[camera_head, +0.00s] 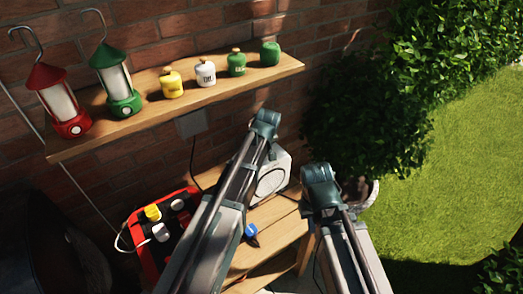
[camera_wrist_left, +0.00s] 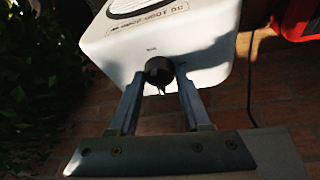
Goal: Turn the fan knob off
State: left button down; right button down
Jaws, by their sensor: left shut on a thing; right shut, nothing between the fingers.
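The fan is a white box with a round grille; in the head view the fan (camera_head: 272,172) stands on the wooden bench, partly covered by my left arm. In the left wrist view the fan (camera_wrist_left: 205,50) fills the top, with lettering under its grille. Its dark round knob (camera_wrist_left: 159,70) is on the face towards me. My left gripper (camera_wrist_left: 160,88) is shut on this knob, one finger on each side. In the head view my left gripper is hidden behind its arm. My right gripper, shut and empty, is hard to make out beyond its arm, right of the fan.
A red-edged box (camera_head: 147,258) with yellow and white items lies left of the fan. A blue-capped item (camera_head: 251,231) is on the bench (camera_head: 265,218). A wall shelf (camera_head: 140,118) above holds two lanterns and several small canisters. Bushes and lawn are at the right.

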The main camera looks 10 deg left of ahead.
dwell(0.4)
pick_arm(q)
jog(key=c, duration=0.6)
grip_release()
jog(key=p+v, duration=1.2)
jog(key=v, duration=0.2)
jog(key=shift+d+p, duration=0.1)
jog(key=shift+p, duration=0.3)
jog(key=shift+f, duration=0.15)
